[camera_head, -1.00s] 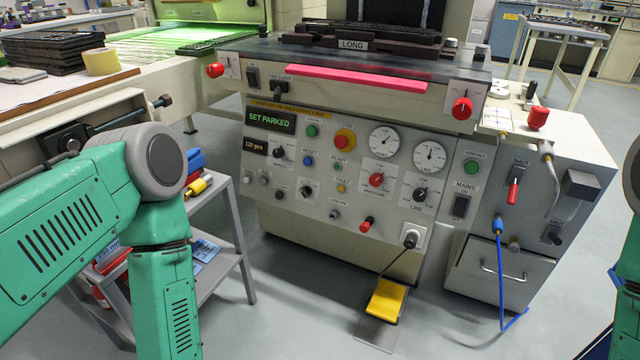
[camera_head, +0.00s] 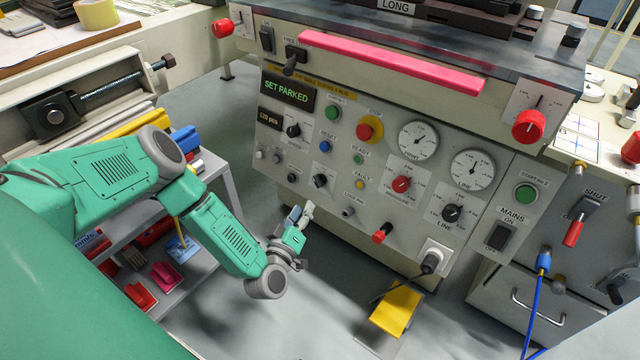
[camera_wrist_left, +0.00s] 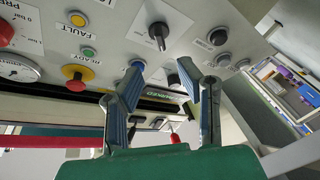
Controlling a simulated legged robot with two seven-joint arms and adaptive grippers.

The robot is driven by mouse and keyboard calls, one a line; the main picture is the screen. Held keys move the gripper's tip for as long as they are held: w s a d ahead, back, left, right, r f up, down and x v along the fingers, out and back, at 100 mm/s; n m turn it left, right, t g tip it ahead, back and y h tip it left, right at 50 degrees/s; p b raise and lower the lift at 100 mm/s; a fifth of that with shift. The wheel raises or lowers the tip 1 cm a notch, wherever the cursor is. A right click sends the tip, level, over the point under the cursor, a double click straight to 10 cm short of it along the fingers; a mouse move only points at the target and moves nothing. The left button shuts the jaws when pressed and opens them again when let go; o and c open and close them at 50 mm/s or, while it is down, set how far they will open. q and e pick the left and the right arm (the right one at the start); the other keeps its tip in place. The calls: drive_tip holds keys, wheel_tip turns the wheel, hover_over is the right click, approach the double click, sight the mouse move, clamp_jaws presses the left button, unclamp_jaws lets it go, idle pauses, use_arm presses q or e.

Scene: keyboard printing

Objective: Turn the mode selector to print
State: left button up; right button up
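The control panel (camera_head: 390,150) carries several knobs and buttons. A black selector knob (camera_head: 320,181) sits low on its left part, left of the yellow FAULT button; it also shows in the left wrist view (camera_wrist_left: 158,35). Another black knob (camera_head: 293,130) sits beside the count display; in the left wrist view (camera_wrist_left: 175,80) it appears between the fingers. I cannot read which is the mode selector. My left gripper (camera_head: 301,211) is below and in front of the panel's lower left, apart from the knobs. The left wrist view shows it open and empty (camera_wrist_left: 162,72). My right gripper is out of view.
A red-tipped lever (camera_head: 382,233) and a plugged cable (camera_head: 430,262) stick out of the lower panel. A yellow pedal (camera_head: 397,309) stands on the floor. A grey shelf cart (camera_head: 222,185) with coloured items stands left.

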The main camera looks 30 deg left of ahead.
sight(316, 184)
use_arm(q)
drive_tip(key=b+x, duration=0.3)
drive_tip(key=x, duration=0.7)
drive_tip(key=shift+w+a+f, duration=0.1)
drive_tip(key=shift+w, duration=0.05)
clamp_jaws()
